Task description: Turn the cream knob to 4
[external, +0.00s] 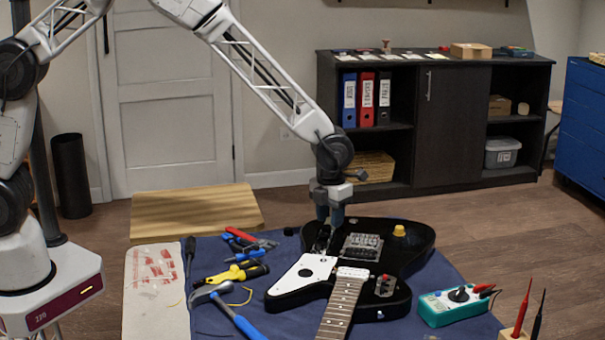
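A black electric guitar (408,262) with a white pickguard lies on a blue cloth. A yellowish cream knob (399,231) stands on the far right part of its body. My gripper (328,225) points down over the far left part of the body, to the left of the cream knob and apart from it. Its fingers are small and dark against the black guitar, so I cannot tell whether they are open or what lies between them. The marks and pointer of the cream knob are too small to read.
A red-topped control (386,282) sits on the guitar near the neck. Several hand tools, including a blue-handled hammer (236,318), lie to the left. A teal meter (455,304) and a wooden block with probes (515,333) stand at the right.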

